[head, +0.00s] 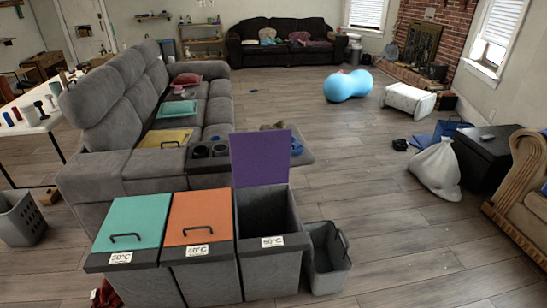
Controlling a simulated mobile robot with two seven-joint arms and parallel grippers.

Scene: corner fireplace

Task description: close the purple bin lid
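The purple lid (261,157) stands upright, open, at the back edge of the rightmost grey bin (270,262). Neither of my grippers is in the head view.
A small grey basket (328,258) stands against the right side of the purple-lidded bin. A grey sofa (150,105) is behind the bins. A slatted grey basket (20,218) stands at far left. The wooden floor (385,235) to the right is mostly clear, with a white bag (437,170) beyond.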

